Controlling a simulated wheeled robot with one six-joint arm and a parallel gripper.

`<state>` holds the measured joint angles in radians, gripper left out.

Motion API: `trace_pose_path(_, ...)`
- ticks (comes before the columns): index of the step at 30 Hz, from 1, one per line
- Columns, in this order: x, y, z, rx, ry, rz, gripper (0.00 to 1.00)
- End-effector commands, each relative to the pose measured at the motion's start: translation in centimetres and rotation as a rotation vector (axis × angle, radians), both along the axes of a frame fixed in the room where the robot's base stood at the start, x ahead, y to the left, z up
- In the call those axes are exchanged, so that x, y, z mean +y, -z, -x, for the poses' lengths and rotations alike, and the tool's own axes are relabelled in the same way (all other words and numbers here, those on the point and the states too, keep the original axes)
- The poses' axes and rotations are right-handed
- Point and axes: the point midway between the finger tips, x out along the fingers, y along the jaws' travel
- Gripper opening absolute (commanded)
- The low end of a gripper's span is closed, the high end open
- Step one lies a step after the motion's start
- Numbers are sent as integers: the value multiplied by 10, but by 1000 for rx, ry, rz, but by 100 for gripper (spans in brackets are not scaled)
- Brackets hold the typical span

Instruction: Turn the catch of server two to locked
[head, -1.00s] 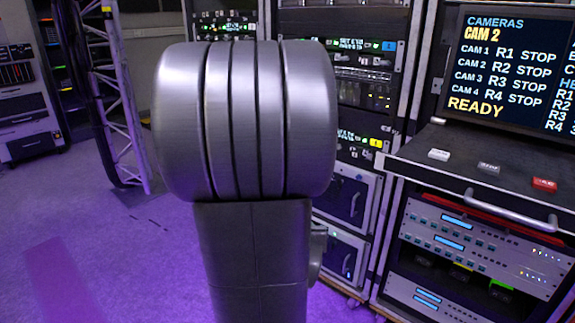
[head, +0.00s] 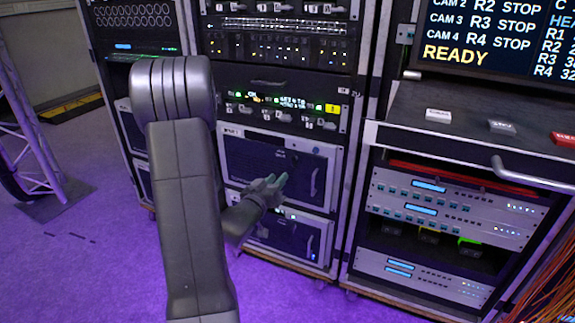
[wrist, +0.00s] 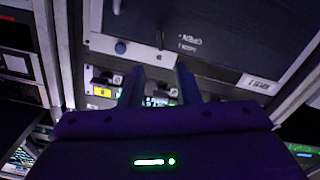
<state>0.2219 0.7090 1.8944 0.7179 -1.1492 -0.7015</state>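Two dark server fronts sit one above the other in the middle rack, the upper (head: 250,160) and the lower (head: 312,252). Their number labels are too small to read. My gripper (head: 281,181) is in front of the upper front's lower part and hides some of it. Contact with the front is not visible.
A unit with a yellow label (head: 333,107) is above the upper server front. To the right stand a desk with a handle (head: 530,180) and a rack of light units (head: 420,200). A truss (head: 35,150) stands at left. Purple floor in front is clear.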

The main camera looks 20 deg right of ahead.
Motion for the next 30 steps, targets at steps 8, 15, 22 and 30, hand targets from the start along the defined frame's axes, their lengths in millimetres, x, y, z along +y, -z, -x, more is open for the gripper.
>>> trace_pose_path(8,-47,2,-39,-3,2,-1,29)
trace_pose_path(15,-70,1,-60,0,-1,-2,29)
trace_pose_path(22,-75,0,-64,0,-2,-1,29)
trace_pose_path(30,-75,0,-64,0,-2,-1,10)
